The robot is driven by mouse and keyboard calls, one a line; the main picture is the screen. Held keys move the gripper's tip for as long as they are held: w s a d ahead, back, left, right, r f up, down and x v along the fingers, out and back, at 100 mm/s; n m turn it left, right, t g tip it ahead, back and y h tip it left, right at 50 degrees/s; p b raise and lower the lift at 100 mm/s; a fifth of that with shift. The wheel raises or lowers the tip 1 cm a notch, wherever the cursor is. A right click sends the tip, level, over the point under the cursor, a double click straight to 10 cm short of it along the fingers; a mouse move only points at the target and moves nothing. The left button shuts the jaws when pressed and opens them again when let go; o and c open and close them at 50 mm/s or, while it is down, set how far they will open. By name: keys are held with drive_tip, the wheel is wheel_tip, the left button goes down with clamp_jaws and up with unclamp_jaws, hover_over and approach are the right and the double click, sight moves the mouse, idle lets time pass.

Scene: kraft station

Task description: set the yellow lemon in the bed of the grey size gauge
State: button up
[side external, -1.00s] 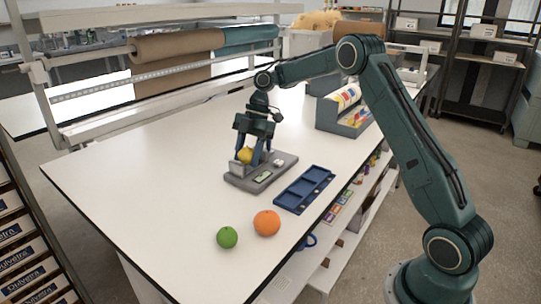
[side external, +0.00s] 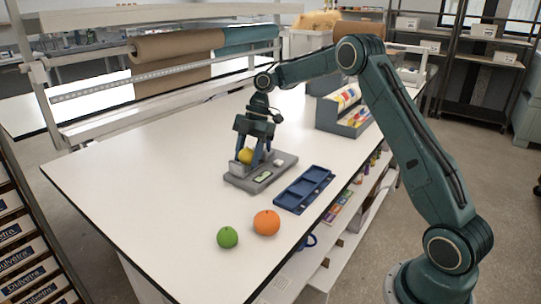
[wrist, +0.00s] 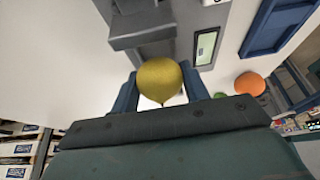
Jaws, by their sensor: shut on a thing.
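The yellow lemon (side external: 245,156) is between the fingers of my gripper (side external: 251,155), which is shut on it. In the wrist view the lemon (wrist: 160,81) sits between the two blue fingertips. The grey size gauge (side external: 262,178) lies flat on the white table under my gripper. The lemon is at the gauge's left end, by its raised grey block (side external: 238,170). The gauge also shows in the wrist view (wrist: 150,42), beyond the lemon. I cannot tell whether the lemon touches the bed.
A blue divided tray (side external: 304,189) lies right of the gauge. An orange (side external: 267,223) and a green fruit (side external: 227,237) sit nearer the table's front edge. A grey bin with colourful packets (side external: 346,108) stands behind. The table's left side is clear.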

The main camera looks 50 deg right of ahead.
drive_tip(key=shift+f, duration=0.55)
idle(1.4)
drive_tip(key=o, duration=1.1)
drive_tip(key=shift+c, duration=0.2)
drive_tip(key=shift+r, duration=0.1)
drive_tip(key=shift+r, duration=3.9)
